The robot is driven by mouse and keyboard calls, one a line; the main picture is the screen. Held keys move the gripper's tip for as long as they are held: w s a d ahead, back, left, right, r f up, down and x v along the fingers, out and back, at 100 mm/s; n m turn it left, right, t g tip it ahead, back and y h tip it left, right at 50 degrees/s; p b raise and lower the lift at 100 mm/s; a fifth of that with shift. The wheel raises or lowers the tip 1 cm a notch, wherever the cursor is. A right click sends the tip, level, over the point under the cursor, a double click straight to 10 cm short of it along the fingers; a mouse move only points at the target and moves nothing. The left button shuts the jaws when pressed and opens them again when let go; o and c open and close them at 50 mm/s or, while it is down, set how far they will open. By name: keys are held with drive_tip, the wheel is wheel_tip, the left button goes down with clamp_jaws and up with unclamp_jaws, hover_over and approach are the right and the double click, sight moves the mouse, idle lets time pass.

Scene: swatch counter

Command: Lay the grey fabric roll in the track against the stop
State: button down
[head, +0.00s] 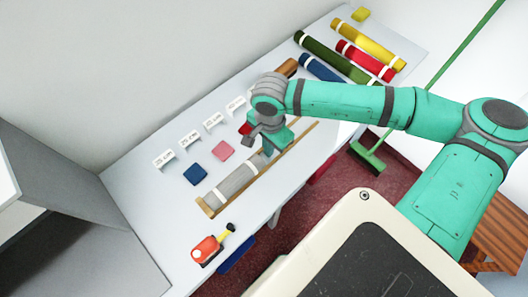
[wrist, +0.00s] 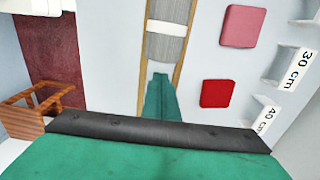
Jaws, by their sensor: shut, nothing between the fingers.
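The grey fabric roll (head: 236,183) with white bands lies lengthwise in the wooden track (head: 295,137). Its lower-left end is close to the stop (head: 205,207) at that end of the track; I cannot tell whether they touch. In the wrist view, part of the roll (wrist: 167,48) shows between the track's rails (wrist: 143,72), its far end cut off by the frame. My gripper (head: 268,151) is over the track, just past the roll's upper-right end. In the wrist view, my gripper (wrist: 158,80) is shut and empty, apart from the roll.
Pink (head: 222,150), blue (head: 195,176) and red (wrist: 216,94) swatches and several length signs (head: 190,139) line the track's far side. Green (head: 330,54), red and yellow rolls lie at the upper right. A red-and-yellow tool (head: 208,249) sits near the front edge.

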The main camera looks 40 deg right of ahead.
drive_tip(key=shift+s+d+r, duration=0.15)
drive_tip(key=shift+d+r, duration=0.4)
drive_tip(key=shift+d, duration=0.3)
wheel_tip(320, 180, up, 9)
drive_tip(key=shift+a, duration=0.15)
